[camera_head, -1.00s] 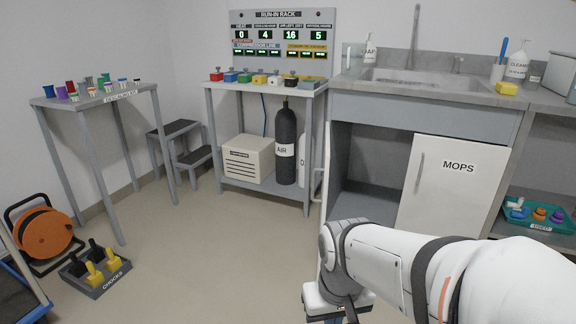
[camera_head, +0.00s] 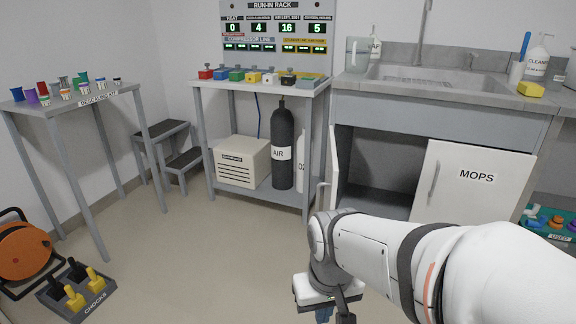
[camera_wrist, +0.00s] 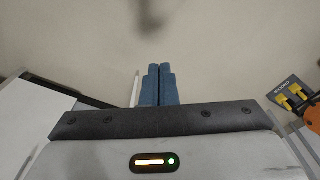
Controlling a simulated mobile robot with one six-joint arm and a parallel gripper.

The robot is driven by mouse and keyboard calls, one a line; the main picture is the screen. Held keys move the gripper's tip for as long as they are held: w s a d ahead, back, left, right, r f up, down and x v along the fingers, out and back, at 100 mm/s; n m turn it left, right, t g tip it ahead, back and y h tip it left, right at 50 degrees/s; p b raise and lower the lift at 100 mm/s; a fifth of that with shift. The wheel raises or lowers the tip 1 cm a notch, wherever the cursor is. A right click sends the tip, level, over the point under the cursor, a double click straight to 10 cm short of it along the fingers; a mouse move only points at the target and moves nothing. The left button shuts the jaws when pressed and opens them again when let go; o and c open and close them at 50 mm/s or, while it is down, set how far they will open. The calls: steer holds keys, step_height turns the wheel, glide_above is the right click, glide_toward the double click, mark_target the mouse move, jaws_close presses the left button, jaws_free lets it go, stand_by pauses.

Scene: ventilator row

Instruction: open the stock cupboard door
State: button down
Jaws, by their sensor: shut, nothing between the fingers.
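The cupboard under the sink has its left door (camera_head: 334,157) swung outward, seen nearly edge-on, with a pale bar handle (camera_head: 322,196) on it. No label shows on this door, so I cannot tell whether it is the stock door. The left bay (camera_head: 378,165) is open to view and looks empty. My gripper (camera_head: 323,313) hangs low in front of the cupboard, partly hidden by my wrist. In the wrist view its blue fingers (camera_wrist: 158,84) are together and empty, over bare floor. A white panel (camera_wrist: 25,115) lies at their left, apart from them.
The right door marked MOPS (camera_head: 470,185) is shut. A rack table (camera_head: 200,130) with an AIR cylinder (camera_head: 283,150) stands left of the cupboard. The chocks tray (camera_head: 75,295) and orange reel (camera_head: 22,252) are at lower left. The middle floor is clear.

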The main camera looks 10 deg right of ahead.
steer(key=shift+w, duration=0.1)
steer(key=w+d+r+m+t+y+p, duration=0.1)
steer(key=w+d+r+m+y+p, duration=0.2)
steer(key=w+y, duration=0.35)
steer(key=w+d+r+m+t+y+p, duration=0.1)
steer(key=w+r+m+y+p, duration=0.15)
steer(key=w+y+p, duration=0.45)
steer(key=w+d+f+m+t+h+p, duration=0.15)
steer(key=w+d+m+t+h, duration=0.3)
steer(key=d, duration=0.65)
steer(key=w+d+f+m+t+h+p, duration=0.1)
steer(key=w+d+m+t+p, duration=0.15)
steer(key=w+d+t, duration=0.5)
steer(key=w+a+t+b, duration=0.1)
steer(key=w+a+b, duration=0.2)
steer(key=w, duration=0.4)
steer(key=shift+w+a+r, duration=0.2)
steer(key=shift+a+r, duration=0.05)
steer(key=shift+a, duration=0.45)
